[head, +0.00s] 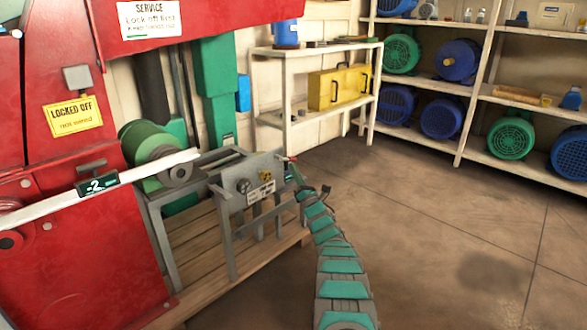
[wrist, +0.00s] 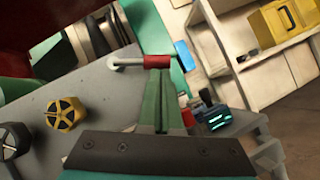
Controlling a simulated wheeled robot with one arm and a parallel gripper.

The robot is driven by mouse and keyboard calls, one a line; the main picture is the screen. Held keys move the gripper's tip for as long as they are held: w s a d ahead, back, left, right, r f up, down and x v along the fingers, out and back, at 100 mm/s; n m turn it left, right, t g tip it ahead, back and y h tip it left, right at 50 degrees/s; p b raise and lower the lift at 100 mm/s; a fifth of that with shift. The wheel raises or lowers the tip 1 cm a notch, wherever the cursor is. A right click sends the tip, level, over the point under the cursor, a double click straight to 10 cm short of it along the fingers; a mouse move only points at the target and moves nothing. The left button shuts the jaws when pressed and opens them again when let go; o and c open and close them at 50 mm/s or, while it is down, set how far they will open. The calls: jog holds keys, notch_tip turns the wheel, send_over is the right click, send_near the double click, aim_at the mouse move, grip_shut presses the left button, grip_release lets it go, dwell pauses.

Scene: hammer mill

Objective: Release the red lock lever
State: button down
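The red lock lever grip (wrist: 157,62) sits on a pale bent rod above the grey machine bench, at the top middle of the wrist view. It also shows small at the bench's right end in the head view (head: 290,158). My gripper (wrist: 158,73) reaches up to the grip with its green fingers close together, only a thin dark line between them. The fingertips are at the lower edge of the red grip. I cannot tell whether they touch it. The red grip shows beyond the tips, not clearly between them.
A yellow knob (wrist: 66,113) and a black knob (wrist: 12,140) are on the bench, left of my gripper. A shelf with a yellow toolbox (head: 340,88) stands behind. A long pale bar (head: 100,187) crosses the left. The floor to the right is clear.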

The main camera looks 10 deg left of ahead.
jog(key=shift+w+d+r+p, duration=0.25)
jog(key=shift+w+r+p, duration=0.15)
jog(key=shift+p, duration=0.2)
jog(key=shift+d+r, duration=0.1)
dwell(0.4)
jog(key=shift+d, duration=0.1)
